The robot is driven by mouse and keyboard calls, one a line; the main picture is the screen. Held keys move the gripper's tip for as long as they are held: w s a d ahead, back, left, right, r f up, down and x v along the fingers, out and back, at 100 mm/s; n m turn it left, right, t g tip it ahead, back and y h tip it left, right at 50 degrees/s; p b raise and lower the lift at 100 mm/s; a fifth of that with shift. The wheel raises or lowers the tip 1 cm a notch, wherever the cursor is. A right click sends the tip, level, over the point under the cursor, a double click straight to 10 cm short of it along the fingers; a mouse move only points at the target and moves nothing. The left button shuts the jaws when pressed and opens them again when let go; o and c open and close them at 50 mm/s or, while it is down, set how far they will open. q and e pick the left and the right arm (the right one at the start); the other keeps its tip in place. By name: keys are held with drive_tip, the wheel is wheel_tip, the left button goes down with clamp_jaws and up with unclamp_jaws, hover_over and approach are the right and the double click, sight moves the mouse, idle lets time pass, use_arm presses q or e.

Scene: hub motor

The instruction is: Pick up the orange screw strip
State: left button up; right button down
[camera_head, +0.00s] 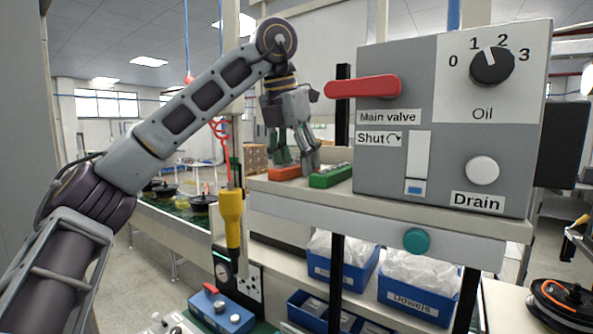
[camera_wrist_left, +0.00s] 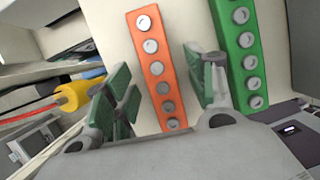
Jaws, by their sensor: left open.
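The orange screw strip (camera_head: 285,173) lies on the shelf beside the grey control box. In the left wrist view the orange strip (camera_wrist_left: 156,70) shows a row of several silver screw heads and lies between my open fingers. My left gripper (camera_head: 293,158) points down over the strip in the head view. Its green-padded fingers (camera_wrist_left: 165,95) stand on either side of the strip, apart from each other. I cannot tell whether they touch it. The fingers hide part of the strip in the head view. My right gripper is not in view.
A green screw strip (camera_head: 331,176) lies just right of the orange one, close to a finger. The grey control box (camera_head: 450,120) with a red valve handle (camera_head: 362,86) stands to the right. A yellow-handled tool (camera_head: 231,218) hangs left of the shelf. Blue bins (camera_head: 418,295) sit below.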

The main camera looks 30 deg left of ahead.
sight(295, 163)
use_arm(q)
drive_tip(key=shift+c, duration=0.5)
drive_tip(key=c, duration=1)
drive_tip(key=shift+r, duration=0.2)
drive_tip(key=shift+c, duration=0.3)
wheel_tip(295, 163, up, 10)
drive_tip(key=shift+f, duration=0.15)
